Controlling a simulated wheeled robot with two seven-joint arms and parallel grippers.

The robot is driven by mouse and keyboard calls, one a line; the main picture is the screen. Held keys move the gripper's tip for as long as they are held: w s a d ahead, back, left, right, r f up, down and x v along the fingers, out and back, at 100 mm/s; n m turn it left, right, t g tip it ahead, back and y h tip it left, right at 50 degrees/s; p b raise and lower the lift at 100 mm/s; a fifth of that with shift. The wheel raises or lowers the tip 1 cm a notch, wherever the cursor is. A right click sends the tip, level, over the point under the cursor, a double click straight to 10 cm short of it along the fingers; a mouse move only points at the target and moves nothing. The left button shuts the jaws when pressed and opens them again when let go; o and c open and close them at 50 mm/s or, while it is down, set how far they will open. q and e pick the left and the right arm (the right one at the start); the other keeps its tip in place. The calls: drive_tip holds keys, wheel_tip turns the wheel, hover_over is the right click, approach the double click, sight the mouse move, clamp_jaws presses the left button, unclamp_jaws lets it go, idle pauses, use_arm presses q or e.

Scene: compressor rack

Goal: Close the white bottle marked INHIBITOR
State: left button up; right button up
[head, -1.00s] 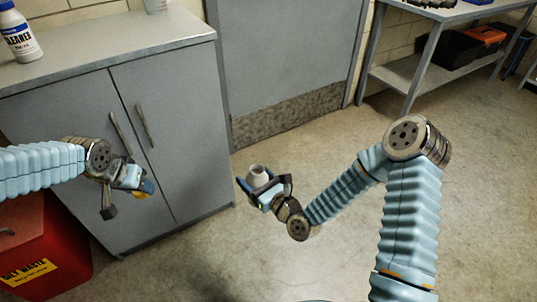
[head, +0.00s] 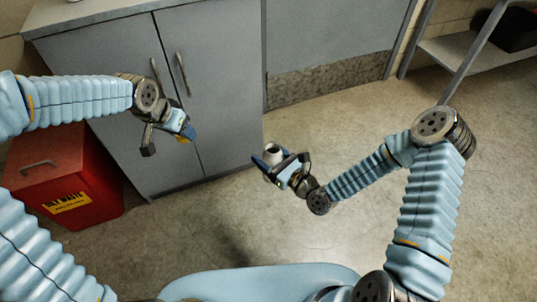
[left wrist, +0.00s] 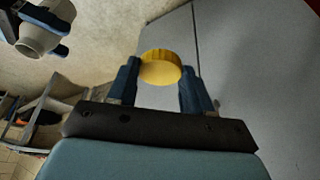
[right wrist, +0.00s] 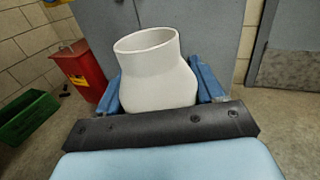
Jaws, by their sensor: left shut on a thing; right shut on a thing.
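My left gripper (head: 186,131) is shut on a yellow ribbed cap. The cap (left wrist: 160,68) sits between its fingertips in the left wrist view. My right gripper (head: 268,164) is shut on a white bottle (head: 273,151), holding it in the air. The right wrist view shows the bottle (right wrist: 156,80) with a wide, uncapped mouth and a slight tilt. No lettering shows on its visible side. In the head view the cap is left of the bottle, with a clear gap between them. The bottle (left wrist: 35,40) also shows at the upper left of the left wrist view.
A grey cabinet (head: 213,80) stands behind the left gripper. A red waste bin (head: 70,180) is at the left. A green crate (right wrist: 28,118) shows in the right wrist view. A shelf unit (head: 455,48) is at the upper right. The floor around the bottle is open.

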use_arm(q)
drive_tip(key=d+m+g+h, duration=0.2)
drive_tip(key=d+m+g, duration=0.1)
drive_tip(key=d+m, duration=0.8)
wheel_tip(320, 180, up, 2)
drive_tip(key=m+g, duration=0.3)
drive_tip(key=m, duration=0.3)
hover_over(272, 157)
drive_tip(key=w, duration=0.2)
drive_tip(key=shift+w+a+r, duration=0.1)
drive_tip(key=shift+a, duration=0.1)
drive_tip(key=shift+f, duration=2.05)
drive_tip(key=shift+a, duration=0.1)
drive_tip(key=shift+f, duration=0.85)
drive_tip(key=shift+f, duration=0.6)
